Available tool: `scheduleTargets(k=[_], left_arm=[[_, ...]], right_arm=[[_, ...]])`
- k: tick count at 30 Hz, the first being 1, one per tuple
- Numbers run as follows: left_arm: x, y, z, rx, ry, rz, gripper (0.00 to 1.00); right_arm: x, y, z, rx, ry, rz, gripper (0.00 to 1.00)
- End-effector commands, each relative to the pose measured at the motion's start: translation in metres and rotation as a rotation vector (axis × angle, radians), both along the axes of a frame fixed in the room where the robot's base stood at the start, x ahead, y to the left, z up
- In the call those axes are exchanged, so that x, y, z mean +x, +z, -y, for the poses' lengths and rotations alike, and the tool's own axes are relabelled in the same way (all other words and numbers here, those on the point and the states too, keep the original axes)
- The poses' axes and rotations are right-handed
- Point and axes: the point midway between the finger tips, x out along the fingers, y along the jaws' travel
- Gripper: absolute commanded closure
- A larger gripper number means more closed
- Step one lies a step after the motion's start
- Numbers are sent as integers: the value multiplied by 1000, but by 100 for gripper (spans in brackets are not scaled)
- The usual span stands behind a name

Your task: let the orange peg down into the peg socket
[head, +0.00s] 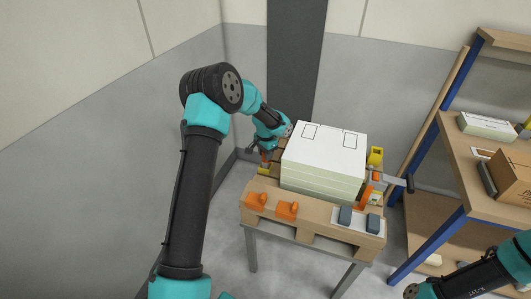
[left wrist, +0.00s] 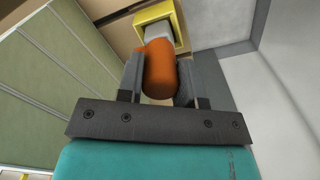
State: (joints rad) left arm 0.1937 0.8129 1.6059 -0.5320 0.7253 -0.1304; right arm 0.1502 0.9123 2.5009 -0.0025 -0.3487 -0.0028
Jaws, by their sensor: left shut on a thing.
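My left gripper (left wrist: 160,85) is shut on the orange peg (left wrist: 160,68), with one dark finger on each side of it. A light grey end (left wrist: 156,32) of the peg points at the yellow-rimmed peg socket (left wrist: 182,30) and overlaps its opening. I cannot tell how far inside it is. In the head view the left gripper (head: 265,150) is at the left side of the white panel stack, with the peg (head: 264,157) just above the yellow socket (head: 263,171). My right gripper (head: 412,291) is at the bottom right edge, apart from the trolley; its fingers are unclear.
The panel stack (head: 322,150) stands on a wooden pallet top (head: 312,222), close beside the left gripper. Orange blocks (head: 287,210) and a plate with dark pads (head: 359,221) are at the front. A shelf (head: 475,170) with a cardboard box (head: 510,178) stands at right.

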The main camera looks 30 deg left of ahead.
Motion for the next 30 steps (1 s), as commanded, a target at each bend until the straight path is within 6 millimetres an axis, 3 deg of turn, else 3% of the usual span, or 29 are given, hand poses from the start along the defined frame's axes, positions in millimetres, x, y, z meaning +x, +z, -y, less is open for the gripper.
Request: scheduleTargets(k=[30], left_arm=[[0, -19, 0, 0, 0, 0, 96]], right_arm=[[0, 0, 0, 0, 0, 0, 57]])
